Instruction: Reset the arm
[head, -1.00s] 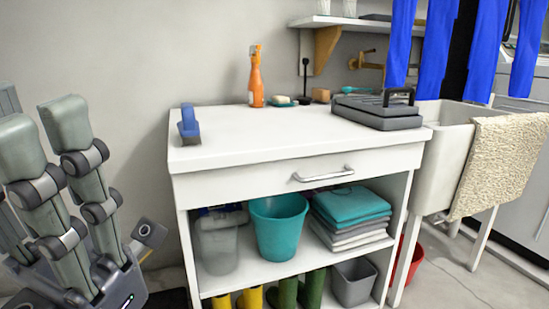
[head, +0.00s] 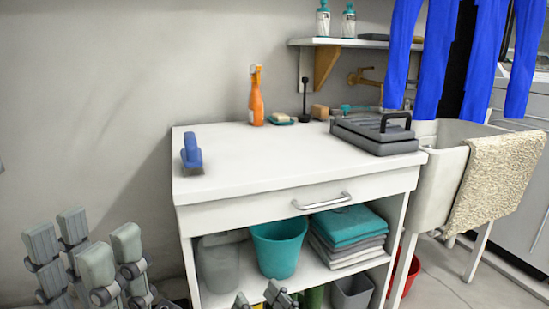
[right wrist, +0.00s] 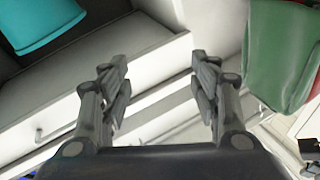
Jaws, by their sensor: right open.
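My left gripper (head: 86,255) is at the lower left of the head view, left of the white cabinet (head: 300,200). Its grey fingers point up and stand apart, with nothing between them. Only the fingertips of my right gripper (head: 262,300) show at the bottom edge, in front of the cabinet's lower shelf. In the right wrist view the right gripper (right wrist: 160,75) has its two fingers wide apart, with nothing between them. White cabinet boards show behind them.
On the cabinet top are a blue brush (head: 192,155), an orange spray bottle (head: 256,100) and a grey case (head: 375,135). Below are a teal bucket (head: 278,250) and folded towels (head: 345,235). A sink (head: 435,180) with a draped towel (head: 500,180) stands right.

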